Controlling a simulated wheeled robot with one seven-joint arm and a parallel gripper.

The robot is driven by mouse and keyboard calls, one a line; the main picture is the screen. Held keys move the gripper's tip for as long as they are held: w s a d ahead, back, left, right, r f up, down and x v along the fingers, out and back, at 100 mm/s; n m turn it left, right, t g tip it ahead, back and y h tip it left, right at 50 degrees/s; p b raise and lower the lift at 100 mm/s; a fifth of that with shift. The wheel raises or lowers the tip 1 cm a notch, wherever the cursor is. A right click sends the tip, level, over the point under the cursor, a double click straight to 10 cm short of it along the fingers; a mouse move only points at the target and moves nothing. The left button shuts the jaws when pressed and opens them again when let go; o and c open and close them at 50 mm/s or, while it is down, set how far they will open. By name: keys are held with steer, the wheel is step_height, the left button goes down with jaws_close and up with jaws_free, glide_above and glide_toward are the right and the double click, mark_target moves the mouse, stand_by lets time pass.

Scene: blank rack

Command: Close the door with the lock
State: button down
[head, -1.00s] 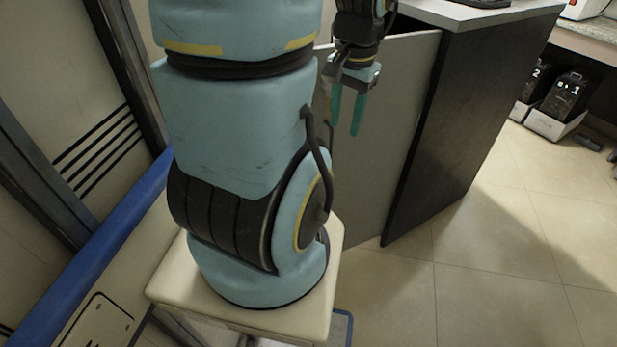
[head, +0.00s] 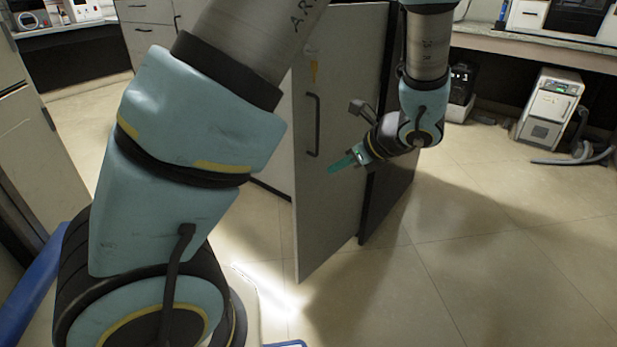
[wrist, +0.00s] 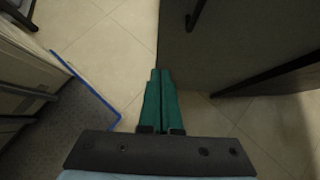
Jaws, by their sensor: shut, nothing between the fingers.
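The grey door (head: 335,210) stands ajar in the middle of the head view, its left edge swung out from the dark-sided cabinet (head: 390,195). Contact with the door cannot be told. In the wrist view the closed fingers (wrist: 160,100) lie beside a grey panel (wrist: 225,50), likely the door.
Tiled floor (head: 480,270) is clear at the right and front. A worktop (head: 540,60) runs along the back, with a white machine (head: 548,108) and its grey hose on the floor below. In the wrist view a blue edge (wrist: 85,85) lies at left.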

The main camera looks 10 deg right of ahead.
mark_target(296, 176)
steer(key=shift+w+a+r+b+x, duration=0.25)
steer(key=shift+r+b+x, duration=0.1)
steer(key=shift+x, duration=1.65)
steer(key=shift+w+a+r+b+x, duration=0.2)
steer(key=shift+w+r+b+x, duration=0.15)
steer(key=shift+x, duration=1.65)
steer(key=shift+w+a+r+b+x, duration=0.2)
steer(key=shift+r+b+x, duration=0.15)
steer(key=shift+x, duration=1.7)
